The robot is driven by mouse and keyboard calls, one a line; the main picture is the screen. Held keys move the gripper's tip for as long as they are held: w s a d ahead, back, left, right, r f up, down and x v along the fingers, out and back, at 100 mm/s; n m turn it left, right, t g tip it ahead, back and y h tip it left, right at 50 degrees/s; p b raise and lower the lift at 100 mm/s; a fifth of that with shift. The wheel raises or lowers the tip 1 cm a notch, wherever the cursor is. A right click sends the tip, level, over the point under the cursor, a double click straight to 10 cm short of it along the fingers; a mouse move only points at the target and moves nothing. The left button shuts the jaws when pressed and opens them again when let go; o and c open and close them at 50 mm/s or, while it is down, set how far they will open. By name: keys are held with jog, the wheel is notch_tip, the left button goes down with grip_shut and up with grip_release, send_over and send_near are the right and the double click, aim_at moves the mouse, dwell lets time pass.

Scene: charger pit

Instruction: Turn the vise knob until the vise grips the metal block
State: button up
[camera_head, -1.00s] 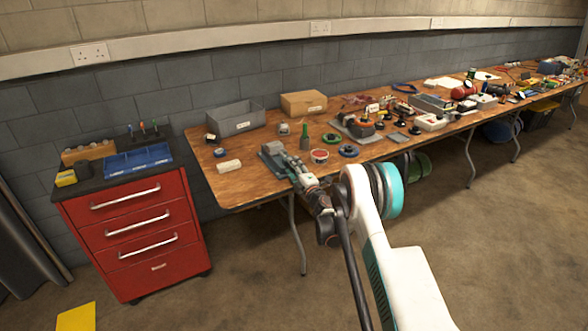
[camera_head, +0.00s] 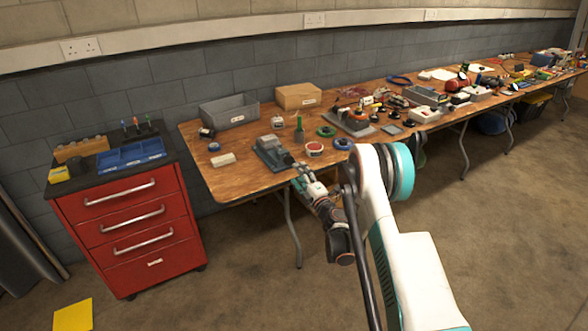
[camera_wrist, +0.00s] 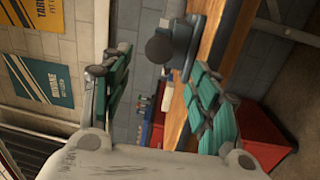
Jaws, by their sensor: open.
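The grey vise (camera_head: 270,153) stands near the front edge of the wooden table, left of the round tape rolls. In the wrist view the vise (camera_wrist: 181,40) shows at the top, with its dark round knob (camera_wrist: 159,50) facing the camera. My gripper (camera_head: 303,177) is in front of the vise, near the table edge. In the wrist view its green fingers are spread wide, and my gripper (camera_wrist: 158,62) is open and empty. The knob lies between the fingers in the picture, apparently beyond their tips. I cannot make out the metal block clearly.
The wooden table (camera_head: 225,187) holds a grey bin (camera_head: 230,113), a cardboard box (camera_head: 298,97), a white block (camera_head: 222,160) and tape rolls (camera_head: 314,149) around the vise. A red drawer cabinet (camera_head: 130,225) stands at the left.

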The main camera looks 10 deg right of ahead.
jog(key=shift+v, duration=1.2)
